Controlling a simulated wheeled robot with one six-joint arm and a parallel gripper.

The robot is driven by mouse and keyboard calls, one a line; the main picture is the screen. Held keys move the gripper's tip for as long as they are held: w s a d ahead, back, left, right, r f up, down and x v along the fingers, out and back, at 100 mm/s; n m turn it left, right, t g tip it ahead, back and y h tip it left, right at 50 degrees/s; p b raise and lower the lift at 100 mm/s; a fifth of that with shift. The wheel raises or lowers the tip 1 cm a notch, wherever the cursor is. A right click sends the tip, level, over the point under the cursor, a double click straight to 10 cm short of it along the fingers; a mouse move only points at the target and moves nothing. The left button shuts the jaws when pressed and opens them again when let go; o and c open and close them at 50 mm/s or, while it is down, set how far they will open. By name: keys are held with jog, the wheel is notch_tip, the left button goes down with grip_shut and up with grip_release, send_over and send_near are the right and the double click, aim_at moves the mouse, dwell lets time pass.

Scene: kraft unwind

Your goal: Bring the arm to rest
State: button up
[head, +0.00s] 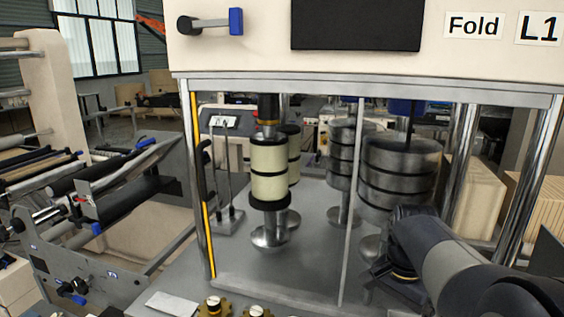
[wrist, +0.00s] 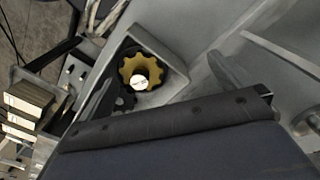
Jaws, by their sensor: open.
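My arm reaches in from the lower right of the head view, and my gripper (head: 388,274) is at its end, low in front of the machine's right side. It is dark and small there, and its fingers are hard to make out. It is open, and I see nothing held in it. In the wrist view a broad dark part fills the lower half and hides what is behind it. Beyond it a brass toothed knob (wrist: 140,72) with a pale top sits in a grey recess, apart from that dark part.
The machine frame (head: 348,200) has upright posts and stacked rollers, including a cream-banded one (head: 269,175) and a steel one (head: 400,175). Brass knobs (head: 213,305) stand at the front bottom edge. A roller unit (head: 110,190) stands at left. Cartons (head: 478,200) are behind at right.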

jog(key=shift+n, duration=0.9)
jog(key=shift+w+a+f+b, duration=0.1)
jog(key=shift+w+a+b, duration=0.05)
jog(key=shift+a, duration=0.65)
jog(key=shift+w+a+f+b, duration=0.1)
jog(key=shift+w+a+b, duration=0.1)
jog(key=shift+a, duration=0.55)
jog(key=shift+w+a+f+b, duration=0.1)
jog(key=shift+a+b, duration=0.05)
jog(key=shift+a, duration=0.65)
